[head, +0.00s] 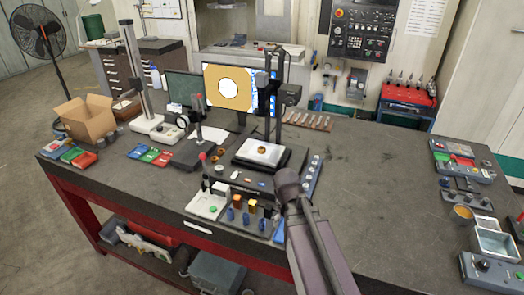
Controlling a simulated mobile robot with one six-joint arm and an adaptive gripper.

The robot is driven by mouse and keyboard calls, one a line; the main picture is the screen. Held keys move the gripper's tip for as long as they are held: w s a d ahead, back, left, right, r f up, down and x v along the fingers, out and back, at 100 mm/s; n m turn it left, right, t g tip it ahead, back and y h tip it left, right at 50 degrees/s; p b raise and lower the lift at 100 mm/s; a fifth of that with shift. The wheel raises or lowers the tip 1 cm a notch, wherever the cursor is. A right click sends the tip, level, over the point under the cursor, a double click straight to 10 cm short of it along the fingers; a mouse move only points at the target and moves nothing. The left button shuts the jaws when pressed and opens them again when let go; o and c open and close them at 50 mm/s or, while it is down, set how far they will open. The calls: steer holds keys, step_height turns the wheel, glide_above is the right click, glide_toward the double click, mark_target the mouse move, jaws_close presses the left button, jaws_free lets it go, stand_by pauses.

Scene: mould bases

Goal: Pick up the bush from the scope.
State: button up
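The bush (261,149) is a small copper-coloured ring. It lies on the white stage plate of the scope (276,129), a dark stand with an upright column and a head above the stage. The bush appears to lie flat, with nothing touching it from above. My arm rises from the bottom edge, and its rounded grey joint is just in front of the scope, to the right of the bush. My gripper cannot be made out in the head view.
A second stand (133,75) and a cardboard box (85,118) are at left. Small parts trays crowd the scope's front. The bench (375,180) is clear at right, up to grey boxes (492,240).

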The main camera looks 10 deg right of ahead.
mark_target(260, 149)
steer(key=w+n+h, duration=0.1)
steer(key=w+n, duration=0.1)
steer(key=w, duration=0.1)
steer(key=w+n+t+h+b, duration=0.1)
steer(key=w, duration=0.2)
steer(key=w+f+n+b, duration=0.1)
steer(key=w+n, duration=0.1)
steer(key=w, duration=0.1)
steer(key=shift+w+n+t+h, duration=0.2)
steer(key=shift+n+t+h, duration=0.1)
steer(key=shift+h, duration=0.1)
steer(key=w+a+n+t+h+b, duration=0.1)
steer(key=w+a+n, duration=0.1)
steer(key=w+n, duration=0.2)
steer(key=w+a+r+n+t+h+b, duration=0.1)
steer(key=w+n, duration=0.3)
steer(key=w, duration=0.4)
steer(key=w+a+r+n+t+h+b, duration=0.1)
steer(key=w+a+n+t+h+b, duration=0.1)
steer(key=w+n, duration=0.3)
steer(key=shift+w+a+r+t+h, duration=0.15)
steer(key=shift+w+a+t+h, duration=0.2)
steer(key=shift+w+a, duration=0.2)
steer(key=w+a+r+n+t+h+b, duration=0.1)
steer(key=w+a+r+n+t, duration=0.1)
steer(key=w+a+n, duration=0.3)
steer(key=shift+w+a+r+n+t, duration=0.35)
steer(key=shift+w+n+t, duration=0.1)
steer(key=shift+w+n, duration=0.35)
steer(key=shift+f, duration=0.1)
